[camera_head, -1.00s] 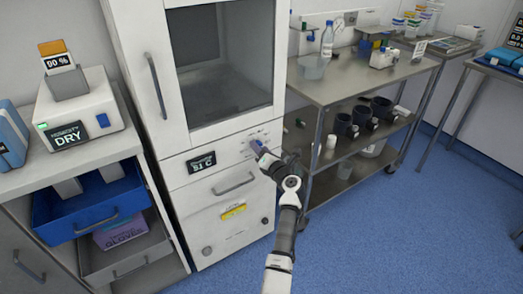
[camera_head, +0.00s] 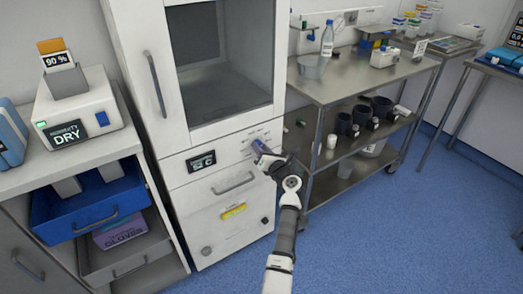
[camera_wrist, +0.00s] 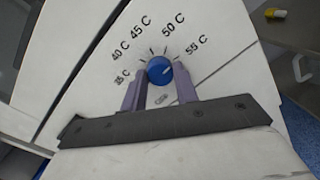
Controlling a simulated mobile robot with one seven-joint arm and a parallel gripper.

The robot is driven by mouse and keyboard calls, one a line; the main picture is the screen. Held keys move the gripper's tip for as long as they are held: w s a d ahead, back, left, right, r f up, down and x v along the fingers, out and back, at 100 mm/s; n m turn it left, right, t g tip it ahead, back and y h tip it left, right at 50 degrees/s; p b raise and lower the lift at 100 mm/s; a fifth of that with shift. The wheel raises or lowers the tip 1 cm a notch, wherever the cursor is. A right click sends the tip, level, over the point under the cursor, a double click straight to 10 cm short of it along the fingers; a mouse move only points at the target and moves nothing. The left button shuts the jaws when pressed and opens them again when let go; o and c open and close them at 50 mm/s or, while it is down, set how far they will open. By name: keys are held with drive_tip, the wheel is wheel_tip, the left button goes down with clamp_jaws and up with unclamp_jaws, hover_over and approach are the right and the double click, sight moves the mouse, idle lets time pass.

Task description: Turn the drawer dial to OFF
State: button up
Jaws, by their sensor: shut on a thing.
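The dial is a blue round knob (camera_wrist: 158,69) on the white cabinet front, seen in the wrist view. Marks from 35 C to 55 C are printed around its upper side. A pale pointer line on the knob slants up and right, roughly toward the 50 C to 55 C side. Small lettering below the knob is too faint to read. My gripper (camera_wrist: 160,77) has one purple finger on each side of the knob and is shut on it. In the head view my gripper (camera_head: 261,152) is at the panel and mostly hides the dial.
A dark display (camera_head: 202,162) ending in C sits left of the dial; its digits are blurred. A drawer handle (camera_head: 234,183) is below. A steel shelf cart (camera_head: 345,88) stands close on the right. Blue floor (camera_head: 400,235) is clear in front.

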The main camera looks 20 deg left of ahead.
drive_tip(key=m+g+b, duration=0.1)
drive_tip(key=m+b, duration=1.1)
drive_tip(key=b, duration=0.1)
drive_tip(key=m+g+b, duration=0.1)
drive_tip(key=m+b, duration=1.2)
drive_tip(key=b, duration=0.1)
drive_tip(key=shift+w+d+b, duration=0.15)
drive_tip(key=shift+b, duration=0.15)
idle(1.4)
idle(0.4)
drive_tip(key=o, duration=1)
drive_tip(key=shift+c, duration=0.2)
